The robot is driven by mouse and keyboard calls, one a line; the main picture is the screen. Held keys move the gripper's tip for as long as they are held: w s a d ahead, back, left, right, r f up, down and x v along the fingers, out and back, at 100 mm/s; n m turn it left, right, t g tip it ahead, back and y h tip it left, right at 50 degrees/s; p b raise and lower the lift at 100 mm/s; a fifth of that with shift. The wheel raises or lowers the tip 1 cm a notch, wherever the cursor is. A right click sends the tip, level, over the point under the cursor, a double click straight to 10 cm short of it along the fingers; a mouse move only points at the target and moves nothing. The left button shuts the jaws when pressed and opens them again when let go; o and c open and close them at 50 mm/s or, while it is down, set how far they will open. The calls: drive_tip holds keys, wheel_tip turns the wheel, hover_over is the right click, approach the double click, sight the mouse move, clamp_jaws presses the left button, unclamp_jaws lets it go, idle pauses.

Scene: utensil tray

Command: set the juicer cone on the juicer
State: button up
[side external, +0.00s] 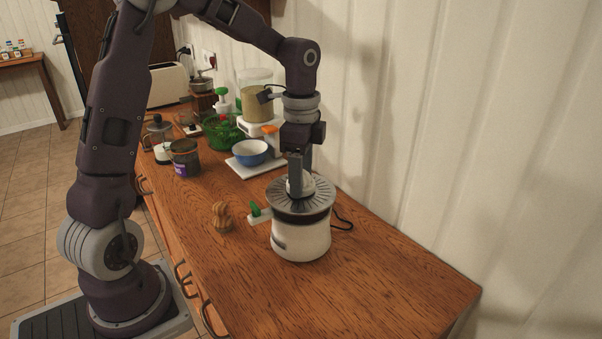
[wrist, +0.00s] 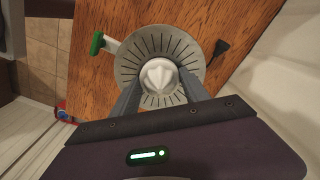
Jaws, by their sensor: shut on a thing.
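The juicer (side external: 301,238) is a white round appliance with a dark band and a slotted metal disc on top, standing on the wooden counter. In the wrist view its slotted disc (wrist: 188,48) fills the upper middle. The white ribbed juicer cone (wrist: 158,76) is at the middle of the disc, between my gripper's fingers. In the side view the cone (side external: 307,185) is partly hidden by the fingers. My gripper (side external: 297,188) points down over the juicer, shut on the cone; it also shows in the wrist view (wrist: 160,88). I cannot tell whether the cone rests fully on the disc.
A spout with a green lever (side external: 256,210) sticks out from the juicer's left. A wooden reamer-like item (side external: 222,218) stands left of it. The counter's front right is clear; the wall is close on the right.

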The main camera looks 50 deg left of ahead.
drive_tip(key=shift+f, duration=0.25)
drive_tip(key=o, duration=1.1)
drive_tip(key=shift+r, duration=5.5)
drive_tip(key=shift+d, duration=0.1)
drive_tip(key=s+d+n+t, duration=0.2)
drive_tip(key=s+d+n, duration=0.2)
drive_tip(key=s, duration=0.6)
drive_tip(key=s+d+f+n+t, duration=0.1)
drive_tip(key=s+d+n+t, duration=0.2)
drive_tip(key=s+n, duration=0.3)
drive_tip(key=s+d, duration=0.1)
drive_tip(key=s, duration=0.4)
drive_tip(key=shift+s+d+f+t, duration=0.2)
drive_tip(key=shift+s+d+t, duration=0.1)
